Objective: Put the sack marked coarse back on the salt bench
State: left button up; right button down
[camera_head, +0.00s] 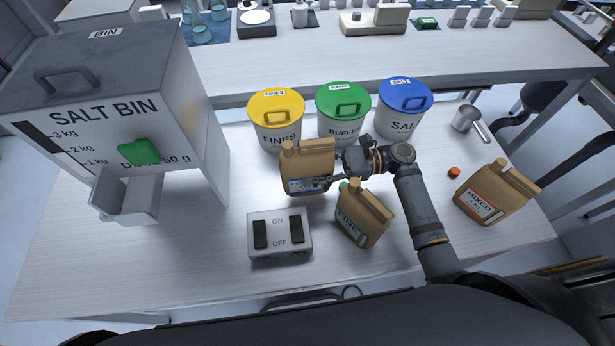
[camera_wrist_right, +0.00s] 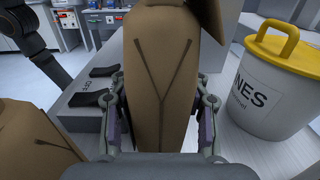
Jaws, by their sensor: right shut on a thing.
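My right gripper (camera_head: 337,168) is shut on a brown sack (camera_head: 308,160) with a blue label too small to read. The held sack is upright in front of the yellow-lidded tub; I cannot tell whether its base touches the bench. It fills the middle of the right wrist view (camera_wrist_right: 160,75), between the fingers. A second brown sack (camera_head: 364,212) with a green label stands tilted in view just right of the held one. A third sack (camera_head: 497,190), marked MIXED, stands at the right. No legible coarse marking shows. The bench (camera_head: 130,265) is pale. My left gripper is not in view.
Three lidded tubs stand behind: yellow FINES (camera_head: 277,125), green BUFFER (camera_head: 342,115), blue SALT (camera_head: 403,110). The grey salt bin (camera_head: 110,100) stands left. A switch box (camera_head: 279,233) is in front. A scoop (camera_head: 468,120) and orange cap (camera_head: 454,172) lie right. The front left is clear.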

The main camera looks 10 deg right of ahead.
jog(key=shift+f, duration=0.15)
notch_tip(320, 180, down, 3)
jog(key=shift+f, duration=0.2)
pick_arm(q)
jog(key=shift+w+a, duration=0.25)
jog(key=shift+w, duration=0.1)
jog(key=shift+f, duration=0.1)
pick_arm(e)
jog(key=c, duration=0.7)
grip_release()
jog(key=shift+s, duration=0.1)
jog(key=shift+o, duration=0.2)
jog(key=shift+d, duration=0.1)
jog(key=d+b, duration=0.2)
jog(key=d, duration=1)
jog(key=shift+r+b, duration=0.1)
jog(key=shift+b, duration=0.25)
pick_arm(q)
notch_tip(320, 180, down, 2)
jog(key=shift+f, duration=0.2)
pick_arm(e)
jog(key=shift+s, duration=0.1)
